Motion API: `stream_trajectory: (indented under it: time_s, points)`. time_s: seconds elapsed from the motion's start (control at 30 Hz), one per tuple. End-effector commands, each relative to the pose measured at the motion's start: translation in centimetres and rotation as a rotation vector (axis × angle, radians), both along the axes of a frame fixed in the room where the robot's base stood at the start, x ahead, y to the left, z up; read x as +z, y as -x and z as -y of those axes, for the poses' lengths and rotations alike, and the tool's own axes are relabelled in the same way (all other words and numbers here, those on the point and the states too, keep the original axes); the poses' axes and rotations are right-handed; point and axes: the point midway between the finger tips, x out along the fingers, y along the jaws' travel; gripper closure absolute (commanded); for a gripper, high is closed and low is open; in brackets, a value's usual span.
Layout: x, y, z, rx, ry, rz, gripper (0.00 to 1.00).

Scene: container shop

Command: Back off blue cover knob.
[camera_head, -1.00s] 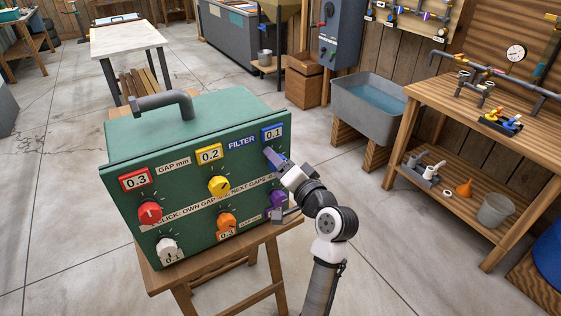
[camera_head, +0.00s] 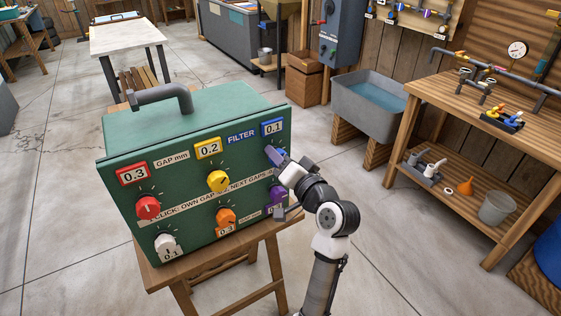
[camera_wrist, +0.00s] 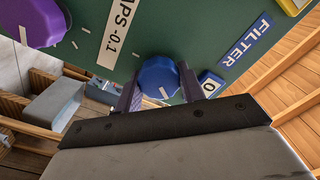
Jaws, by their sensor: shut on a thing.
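The green filter box (camera_head: 185,185) stands on a wooden stool, its front panel facing me. The blue knob (camera_wrist: 158,77) is on the panel under the 0.1 sign (camera_head: 272,129), with a white pointer line at its lower edge in the wrist view. My gripper (camera_head: 277,157) is shut on the blue knob, one finger on each side of it in the wrist view (camera_wrist: 163,92). In the head view, my gripper hides most of the blue knob.
A red knob (camera_head: 148,207), yellow knob (camera_head: 218,181), white knob (camera_head: 166,244) and orange knob (camera_head: 226,217) are on the same panel. A purple knob (camera_wrist: 42,22) sits close to the blue one. The stool (camera_head: 195,275) is below; open floor lies right of it.

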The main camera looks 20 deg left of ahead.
Motion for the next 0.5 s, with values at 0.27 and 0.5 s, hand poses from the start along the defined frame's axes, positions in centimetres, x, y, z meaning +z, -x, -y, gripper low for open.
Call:
stream_trajectory:
  time_s: [0.27, 0.5]
  points:
    - [-0.33, -0.01, 0.08, -0.003, 0.143, 0.188, 0.83]
    - [-0.25, 0.03, 0.04, -0.003, 0.263, 0.338, 0.83]
